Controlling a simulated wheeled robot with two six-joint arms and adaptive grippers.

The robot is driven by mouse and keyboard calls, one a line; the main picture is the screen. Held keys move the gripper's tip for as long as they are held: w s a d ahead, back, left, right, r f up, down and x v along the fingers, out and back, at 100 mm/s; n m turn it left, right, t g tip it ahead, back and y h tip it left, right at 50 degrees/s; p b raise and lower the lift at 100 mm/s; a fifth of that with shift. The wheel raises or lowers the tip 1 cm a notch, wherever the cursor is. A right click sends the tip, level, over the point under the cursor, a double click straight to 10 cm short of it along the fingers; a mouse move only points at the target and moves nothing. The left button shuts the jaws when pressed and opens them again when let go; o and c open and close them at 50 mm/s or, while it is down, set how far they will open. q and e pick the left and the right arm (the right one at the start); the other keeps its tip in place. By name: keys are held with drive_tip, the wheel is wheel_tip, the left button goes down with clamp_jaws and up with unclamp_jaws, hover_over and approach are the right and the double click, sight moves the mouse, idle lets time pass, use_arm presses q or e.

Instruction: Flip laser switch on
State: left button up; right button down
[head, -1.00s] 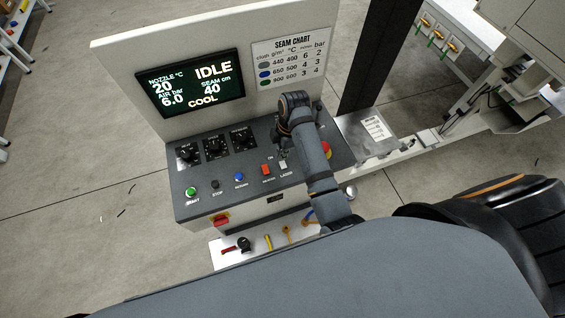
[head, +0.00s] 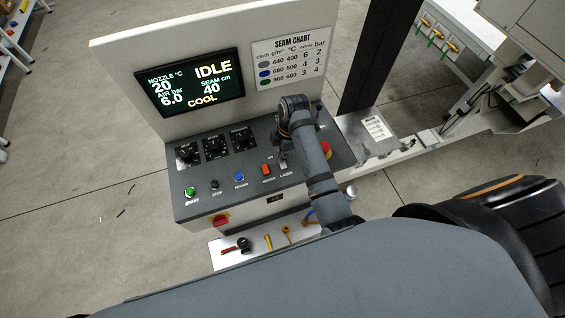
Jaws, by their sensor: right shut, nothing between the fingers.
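The laser switch (head: 284,166) is a small pale switch above the label LASER on the dark sloping panel, right of the red heater switch (head: 266,169). My right gripper (head: 284,156) is shut and empty, pointing down at the laser switch from its upper side. It hides part of the switch. I cannot tell whether they touch or which way the switch is set. The screen (head: 190,83) reads IDLE and COOL. My left gripper is not in view.
Three black knobs (head: 214,146), a green start button (head: 190,191), a black stop button (head: 214,184) and a blue button (head: 239,178) are on the panel. A red and yellow emergency stop (head: 326,150) sits right of my arm. Small tools lie on a white shelf (head: 224,261) below.

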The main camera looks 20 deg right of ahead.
drive_tip(key=shift+f, duration=0.25)
drive_tip(key=shift+r+p, duration=0.85)
drive_tip(key=shift+r, duration=2.7)
drive_tip(key=shift+a+f, duration=0.1)
